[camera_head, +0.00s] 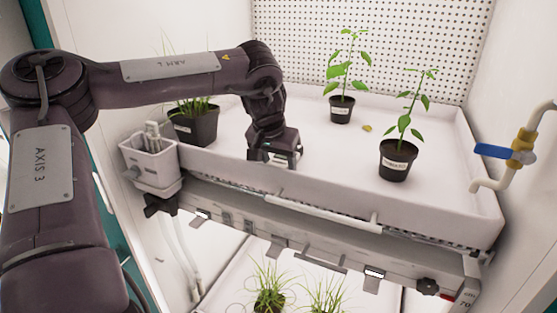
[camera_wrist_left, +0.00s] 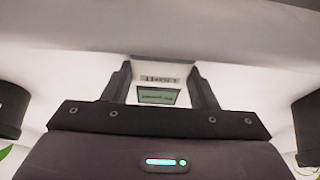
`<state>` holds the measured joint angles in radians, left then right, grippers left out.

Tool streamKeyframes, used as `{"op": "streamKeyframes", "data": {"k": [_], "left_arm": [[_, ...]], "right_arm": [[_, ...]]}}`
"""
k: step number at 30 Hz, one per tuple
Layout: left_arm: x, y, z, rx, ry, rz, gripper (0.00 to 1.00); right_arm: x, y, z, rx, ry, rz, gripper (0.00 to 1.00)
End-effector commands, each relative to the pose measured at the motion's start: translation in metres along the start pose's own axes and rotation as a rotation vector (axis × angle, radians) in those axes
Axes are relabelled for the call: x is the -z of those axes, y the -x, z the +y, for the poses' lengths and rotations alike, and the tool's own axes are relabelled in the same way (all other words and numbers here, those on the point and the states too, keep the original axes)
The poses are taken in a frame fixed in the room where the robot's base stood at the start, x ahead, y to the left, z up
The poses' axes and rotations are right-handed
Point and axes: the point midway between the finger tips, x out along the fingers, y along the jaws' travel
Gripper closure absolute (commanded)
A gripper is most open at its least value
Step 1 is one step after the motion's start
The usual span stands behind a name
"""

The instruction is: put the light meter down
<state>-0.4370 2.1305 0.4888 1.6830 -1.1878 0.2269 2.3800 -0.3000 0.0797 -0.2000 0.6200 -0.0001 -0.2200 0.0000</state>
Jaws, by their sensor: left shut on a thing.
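The light meter (camera_wrist_left: 158,96) shows in the left wrist view as a small pale device with a green screen and a label, between my two dark fingers. My left gripper (camera_head: 279,161) is shut on it. In the head view the gripper points down inside the white tray (camera_head: 320,150), near its front wall. A small part of the light meter (camera_head: 282,157) shows at the fingertips; the rest is hidden by the gripper. I cannot tell whether the meter touches the tray floor. My right gripper is not in view.
Two black pots with leafy plants (camera_head: 341,110) (camera_head: 394,161) stand to the right in the tray. A grassy pot (camera_head: 196,126) stands at the left. A white holder (camera_head: 151,163) hangs at the tray's left corner. A blue-handled valve (camera_head: 492,151) is at the right wall.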

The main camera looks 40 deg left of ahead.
Motion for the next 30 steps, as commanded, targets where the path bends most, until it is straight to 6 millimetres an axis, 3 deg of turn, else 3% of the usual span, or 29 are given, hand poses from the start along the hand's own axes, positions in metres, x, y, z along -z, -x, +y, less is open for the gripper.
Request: {"op": "streamKeyframes", "data": {"k": [1, 2, 7, 19, 30], "left_arm": [[-0.001, -0.002, 0.000, 0.000, 0.000, 0.001, 0.76], [-0.001, -0.003, 0.000, 0.000, 0.000, 0.000, 0.46], [-0.001, -0.002, 0.000, 0.000, 0.000, 0.000, 0.26], [0.001, 0.007, 0.000, -0.001, 0.000, 0.004, 0.26], [0.001, 0.082, 0.000, 0.001, 0.001, 0.006, 0.26]], "right_arm": [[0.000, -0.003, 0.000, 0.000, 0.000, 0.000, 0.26], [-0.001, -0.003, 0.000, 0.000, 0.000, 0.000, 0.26], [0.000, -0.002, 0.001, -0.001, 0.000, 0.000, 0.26], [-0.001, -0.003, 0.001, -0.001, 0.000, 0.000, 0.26], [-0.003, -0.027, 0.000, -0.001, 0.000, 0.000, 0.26]]}}
